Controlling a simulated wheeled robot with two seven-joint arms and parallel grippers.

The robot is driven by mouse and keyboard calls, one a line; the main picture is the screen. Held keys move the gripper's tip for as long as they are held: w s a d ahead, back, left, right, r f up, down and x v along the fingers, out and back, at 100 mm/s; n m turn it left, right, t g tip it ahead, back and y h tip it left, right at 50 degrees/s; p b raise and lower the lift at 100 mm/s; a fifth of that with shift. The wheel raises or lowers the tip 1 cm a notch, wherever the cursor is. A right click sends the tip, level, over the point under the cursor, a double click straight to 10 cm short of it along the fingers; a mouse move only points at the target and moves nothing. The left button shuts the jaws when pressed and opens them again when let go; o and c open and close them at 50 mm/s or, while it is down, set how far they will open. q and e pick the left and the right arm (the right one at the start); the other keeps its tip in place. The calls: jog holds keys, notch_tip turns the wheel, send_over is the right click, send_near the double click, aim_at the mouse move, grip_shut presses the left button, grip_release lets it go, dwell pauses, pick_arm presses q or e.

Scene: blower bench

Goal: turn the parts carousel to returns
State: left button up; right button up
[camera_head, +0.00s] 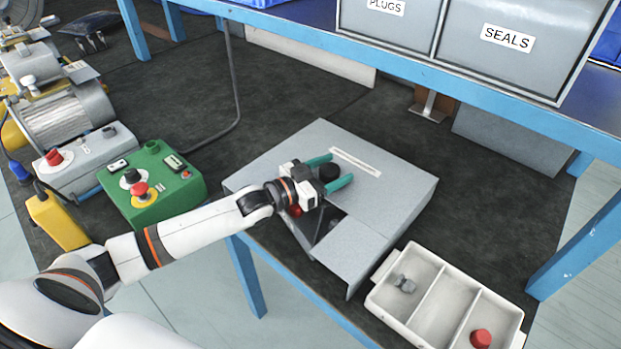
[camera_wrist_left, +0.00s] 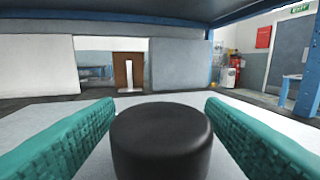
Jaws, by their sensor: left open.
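The parts carousel appears as a grey box-like housing (camera_head: 395,185) on the dark bench mat, with a black round knob (camera_head: 329,173) on top. A white label strip on it is too small to read. An opening at its front shows a dark inside, partly hidden by my arm, with a bit of red (camera_head: 295,211). My left gripper (camera_head: 341,168) is open, its teal fingers on either side of the knob. In the left wrist view the knob (camera_wrist_left: 160,140) stands between the fingers, with a gap on each side. My right gripper is not in view.
A green control box (camera_head: 165,190) with a red button stands left. Grey bins marked SEALS (camera_head: 510,60) and PLUGS (camera_head: 390,25) sit on the shelf above.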

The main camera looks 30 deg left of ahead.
pick_arm(q)
jog(key=v, duration=1)
jog(key=shift+s+a, duration=0.15)
jog(key=shift+s, duration=0.2)
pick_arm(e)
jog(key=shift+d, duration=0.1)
